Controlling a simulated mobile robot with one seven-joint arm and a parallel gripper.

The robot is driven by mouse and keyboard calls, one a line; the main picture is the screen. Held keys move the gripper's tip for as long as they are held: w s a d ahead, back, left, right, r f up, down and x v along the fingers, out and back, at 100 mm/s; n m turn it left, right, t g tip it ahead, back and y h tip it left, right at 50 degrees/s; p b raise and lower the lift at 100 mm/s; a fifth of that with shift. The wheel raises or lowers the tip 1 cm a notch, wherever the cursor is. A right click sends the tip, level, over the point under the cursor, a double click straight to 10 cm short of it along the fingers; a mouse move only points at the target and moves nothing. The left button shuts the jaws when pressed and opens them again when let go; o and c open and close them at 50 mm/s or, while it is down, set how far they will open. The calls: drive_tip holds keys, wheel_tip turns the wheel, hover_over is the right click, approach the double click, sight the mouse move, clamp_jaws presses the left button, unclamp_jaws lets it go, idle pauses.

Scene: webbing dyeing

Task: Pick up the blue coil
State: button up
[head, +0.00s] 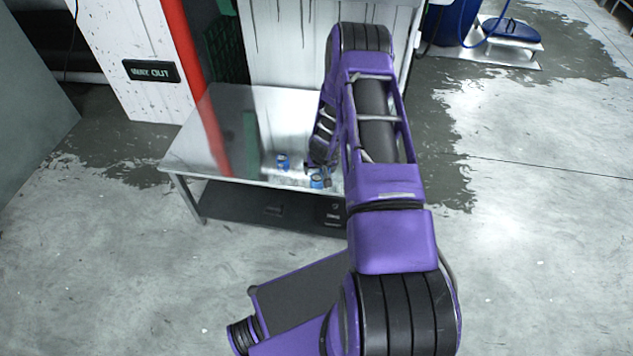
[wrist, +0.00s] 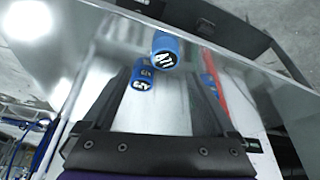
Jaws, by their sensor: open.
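Two small blue coils with pale and dark markings show on the shiny metal table in the head view: one (head: 282,161) stands to the left of my gripper, and the other (head: 317,181) is right by it. My gripper (head: 322,171) is low over the table's front part, partly hidden by my arm. In the wrist view, a blue coil with a black-and-white face (wrist: 164,46) lies ahead of the open jaws (wrist: 168,85). A second blue piece with white markings (wrist: 142,78) is closer, near the left finger. Nothing is visibly gripped.
The metal table (head: 190,148) has a bare left half and a dark lower shelf (head: 260,206). A red post (head: 184,45) and a white panel (head: 275,45) stand behind it. A blue container (head: 445,22) is at the back right.

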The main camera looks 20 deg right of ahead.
sight(316, 178)
drive_tip(key=x, duration=0.3)
drive_tip(key=a+b+x, duration=0.1)
drive_tip(key=x, duration=0.1)
drive_tip(key=shift+s+f, duration=0.1)
drive_tip(key=shift+d+f, duration=0.1)
drive_tip(key=shift+f, duration=0.2)
drive_tip(key=c, duration=1.4)
